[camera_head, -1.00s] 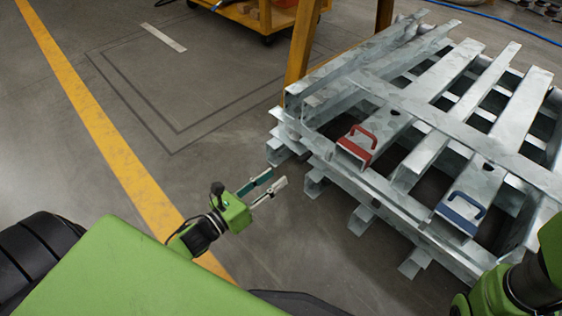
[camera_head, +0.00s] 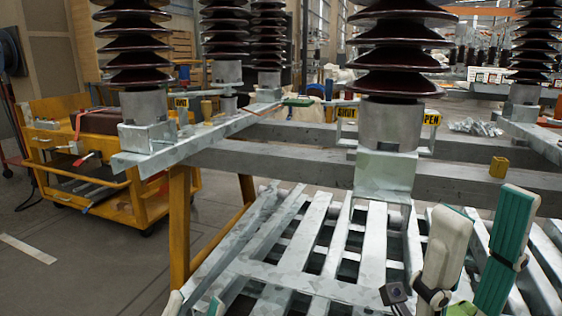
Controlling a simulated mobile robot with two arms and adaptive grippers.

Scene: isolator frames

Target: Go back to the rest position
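My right gripper (camera_head: 485,205) stands large at the lower right of the head view, fingers pointing up. Its white finger and its green finger are well apart, with nothing between them. Of my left gripper (camera_head: 195,304) only a white tip and a green tip show at the bottom edge, left of centre. These tips are apart, with no object seen between them; the rest of it is below the picture. The isolator frame (camera_head: 280,151) stands ahead, with tall brown ribbed insulators (camera_head: 402,48) on grey metal beams.
Slatted galvanised metal frames (camera_head: 300,242) are stacked low in front, behind my grippers in the picture. A yellow leg (camera_head: 180,225) holds up the isolator frame. A yellow cart (camera_head: 85,150) stands at the left. Grey floor (camera_head: 75,245) is open at the lower left.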

